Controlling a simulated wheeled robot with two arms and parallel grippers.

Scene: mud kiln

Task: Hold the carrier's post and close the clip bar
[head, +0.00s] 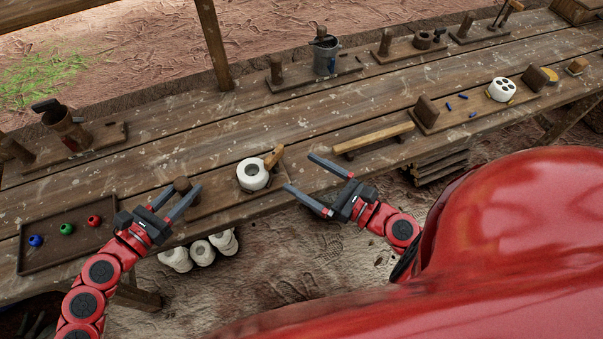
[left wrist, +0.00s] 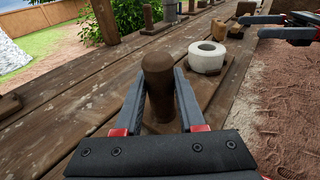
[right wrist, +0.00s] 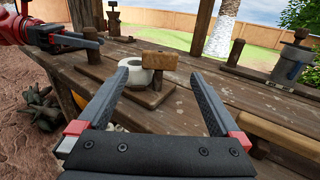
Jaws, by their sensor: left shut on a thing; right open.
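The carrier is a low wooden board (right wrist: 147,98) at the bench's front edge, bearing a dark round post (left wrist: 158,88), a white ring-shaped piece (head: 252,176) and a light wooden clip bar (head: 273,157). The clip bar also shows in the right wrist view (right wrist: 146,60), standing raised beside the white piece. My left gripper (head: 182,200) is shut on the post, one finger on each side. The post's top shows in the head view (head: 182,184). My right gripper (head: 312,183) is open and empty, right of the clip bar and apart from it.
A dark tray (head: 40,262) with blue, green and red balls lies at left. A wooden bar on supports (head: 372,137) lies right of the carrier. Other boards with posts stand along the bench's back. White cups (head: 202,251) sit below the front edge.

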